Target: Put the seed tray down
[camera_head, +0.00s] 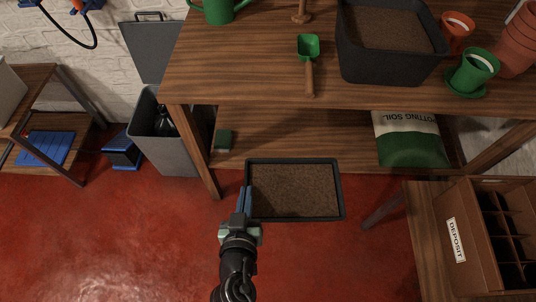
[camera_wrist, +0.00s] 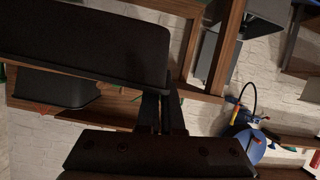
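The seed tray (camera_head: 341,190) is a shallow black rectangular tray full of brown soil. In the head view it hangs level over the red floor, in front of the workbench. My gripper (camera_head: 245,196) is shut on the tray's left rim, and the arm comes up from below. In the wrist view the dark tray (camera_wrist: 85,45) fills the upper left, with my gripper's fingers (camera_wrist: 163,105) meeting its edge. The fingertips' contact is partly hidden there.
The workbench (camera_head: 240,75) holds a trowel (camera_head: 308,60), a deep soil tub (camera_head: 385,70) and pots (camera_head: 473,70). Its lower shelf (camera_head: 300,135) has a soil bag (camera_head: 410,140) and free space. A DEPOSIT crate (camera_head: 456,240) stands right on a small table (camera_head: 425,230). A grey bin (camera_head: 165,150) stands left.

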